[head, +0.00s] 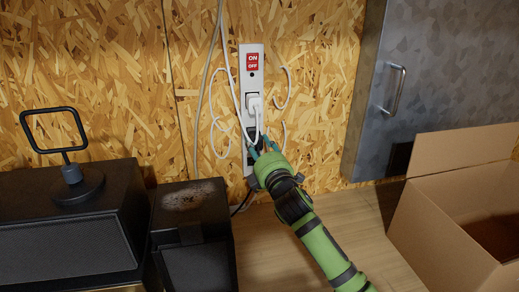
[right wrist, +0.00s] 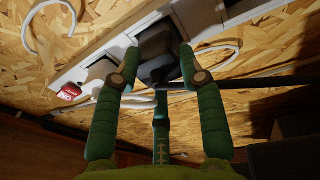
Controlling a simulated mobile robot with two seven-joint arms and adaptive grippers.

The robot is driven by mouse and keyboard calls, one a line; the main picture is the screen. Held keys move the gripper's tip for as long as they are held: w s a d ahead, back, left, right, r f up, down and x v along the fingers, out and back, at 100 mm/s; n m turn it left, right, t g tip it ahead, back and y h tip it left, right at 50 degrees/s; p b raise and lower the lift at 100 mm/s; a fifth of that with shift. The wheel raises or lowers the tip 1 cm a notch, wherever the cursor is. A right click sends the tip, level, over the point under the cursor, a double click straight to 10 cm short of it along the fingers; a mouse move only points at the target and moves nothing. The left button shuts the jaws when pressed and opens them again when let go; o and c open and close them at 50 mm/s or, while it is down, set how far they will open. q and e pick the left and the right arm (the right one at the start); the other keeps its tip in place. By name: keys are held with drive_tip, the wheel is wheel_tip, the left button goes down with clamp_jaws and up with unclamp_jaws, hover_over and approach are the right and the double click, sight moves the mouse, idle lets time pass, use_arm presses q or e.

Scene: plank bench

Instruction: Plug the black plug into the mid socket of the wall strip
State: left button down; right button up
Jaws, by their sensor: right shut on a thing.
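The white wall strip (head: 246,81) hangs upright on the wall, with a red ON/OFF switch (head: 252,62) at its top. A white plug (head: 254,102) sits in the upper socket. My right gripper (head: 263,148) is at the strip just below it, shut on the black plug (right wrist: 157,58), which lies between the two fingers in the right wrist view. The black plug is against or very close to the strip around the mid socket. Its prongs are hidden, so I cannot tell how deep it sits. My left gripper is not in view.
White cables (head: 212,90) hang around the strip. A black speaker (head: 70,235) with a square-framed stand and a dark box (head: 192,215) stand left on the bench. A grey metal cabinet (head: 440,75) and an open cardboard box (head: 430,225) are on the right.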

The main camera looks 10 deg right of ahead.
drive_tip(key=shift+w, duration=0.8)
drive_tip(key=o, duration=1.3)
drive_tip(key=shift+c, duration=0.2)
drive_tip(key=shift+s, duration=0.1)
drive_tip(key=s+d+f, duration=0.1)
drive_tip(key=s, duration=1)
drive_tip(key=shift+s+d, duration=0.15)
drive_tip(key=shift+s, duration=0.2)
